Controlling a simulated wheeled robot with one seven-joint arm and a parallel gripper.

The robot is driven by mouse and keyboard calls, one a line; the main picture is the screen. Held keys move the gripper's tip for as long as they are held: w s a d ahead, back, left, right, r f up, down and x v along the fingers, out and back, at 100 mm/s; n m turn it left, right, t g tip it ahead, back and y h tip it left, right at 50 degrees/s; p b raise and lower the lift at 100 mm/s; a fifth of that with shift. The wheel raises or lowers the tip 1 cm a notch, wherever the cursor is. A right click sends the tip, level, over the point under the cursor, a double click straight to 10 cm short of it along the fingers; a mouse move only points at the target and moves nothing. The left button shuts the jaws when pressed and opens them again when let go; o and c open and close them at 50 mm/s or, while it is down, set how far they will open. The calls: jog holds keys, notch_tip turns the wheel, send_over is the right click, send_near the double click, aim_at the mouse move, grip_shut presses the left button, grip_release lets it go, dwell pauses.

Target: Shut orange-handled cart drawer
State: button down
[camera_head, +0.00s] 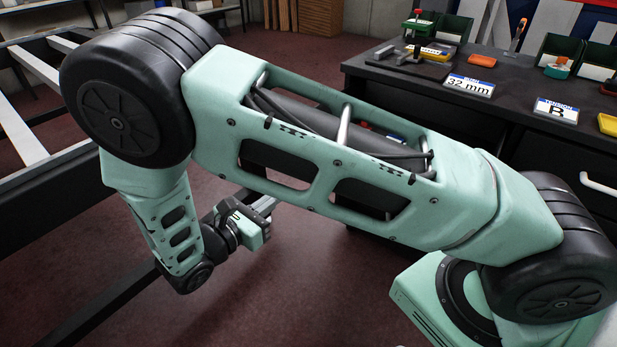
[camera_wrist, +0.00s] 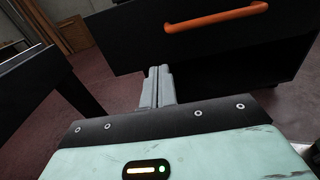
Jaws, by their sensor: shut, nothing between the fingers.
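The orange handle (camera_wrist: 216,18) is a bar across a dark drawer front (camera_wrist: 140,38) in the upper part of the wrist view. Below that front is a dark cart body (camera_wrist: 225,70). How far the drawer stands out cannot be told. My gripper (camera_wrist: 158,72) has its two grey fingers together, empty, pointing toward the front from below and left of the handle. Contact with the drawer cannot be made out. In the head view my gripper (camera_head: 264,207) hangs low over the floor, and the orange handle does not show there.
A dark bench (camera_head: 400,75) at the right carries green bins (camera_head: 455,29), tools and signs reading 32 mm (camera_head: 469,86) and TENSION B (camera_head: 556,112). A metal frame (camera_head: 40,68) stands at the left. Reddish floor (camera_head: 290,290) is open below my arm.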

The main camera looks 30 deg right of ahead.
jog(key=w+x, duration=0.1)
jog(key=x, duration=1.3)
jog(key=shift+a+n+t, duration=0.2)
jog(key=shift+n+t, duration=0.1)
jog(key=shift+t, duration=0.1)
jog(key=shift+w+r, duration=0.1)
jog(key=x, duration=1.1)
jog(key=p+x, duration=0.1)
jog(key=x, duration=2.1)
jog(key=shift+d+r, duration=0.2)
jog(key=shift+r, duration=0.15)
jog(key=shift+w+d, duration=0.1)
jog(key=shift+d, duration=0.5)
jog(key=shift+d+r, duration=0.15)
jog(key=shift+d, duration=0.1)
jog(key=shift+r, duration=0.1)
